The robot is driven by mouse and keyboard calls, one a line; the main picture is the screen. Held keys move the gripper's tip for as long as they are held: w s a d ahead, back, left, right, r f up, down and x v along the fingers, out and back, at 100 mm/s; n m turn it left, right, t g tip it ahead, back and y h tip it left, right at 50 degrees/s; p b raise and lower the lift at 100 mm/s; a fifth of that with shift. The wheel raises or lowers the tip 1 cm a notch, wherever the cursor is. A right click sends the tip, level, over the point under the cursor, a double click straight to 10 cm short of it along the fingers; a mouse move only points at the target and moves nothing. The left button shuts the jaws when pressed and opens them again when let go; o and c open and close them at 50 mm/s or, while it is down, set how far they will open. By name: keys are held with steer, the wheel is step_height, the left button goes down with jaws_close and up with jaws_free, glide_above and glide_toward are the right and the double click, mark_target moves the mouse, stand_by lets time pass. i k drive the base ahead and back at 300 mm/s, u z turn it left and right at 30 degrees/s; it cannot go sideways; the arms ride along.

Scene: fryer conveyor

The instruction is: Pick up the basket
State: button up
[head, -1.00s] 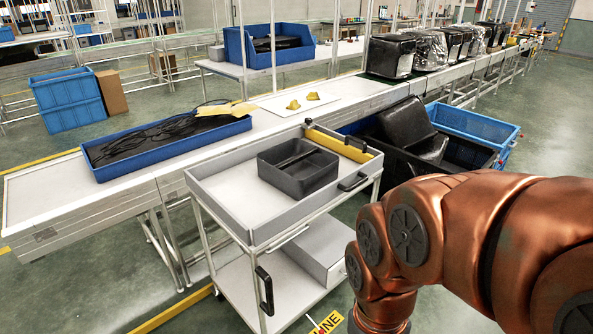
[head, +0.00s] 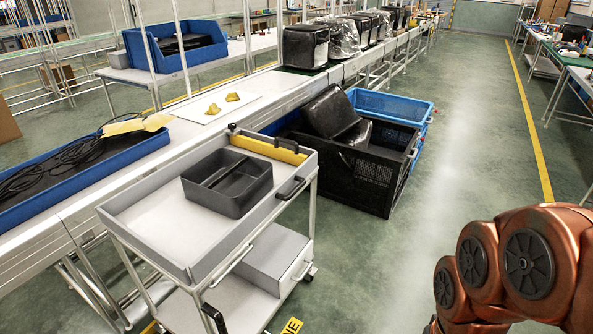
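A dark grey rectangular basket (head: 250,202) with a divider across it sits on the top tray of a grey cart (head: 155,222). It looks upright and empty. A larger black crate (head: 372,187) with mesh sides stands on the floor behind the cart, with a glossy black fryer-like piece (head: 331,112) tilted in it. I cannot tell from the pictures which one the task calls the basket. My copper arm shows at the lower right, apart from the cart and both containers. My gripper is out of view.
A blue crate (head: 412,108) stands behind the black one. The conveyor (head: 180,140) runs behind the cart and bears a blue tray (head: 148,152) with cables and several black appliances. The floor right of the cart is clear up to a yellow line (head: 531,130).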

mark_target(229, 183)
steer(key=z, duration=0.4)
steer(key=i, duration=2.9)
steer(key=u, duration=3.7)
steer(key=i, duration=0.5)
steer(key=z, duration=0.1)
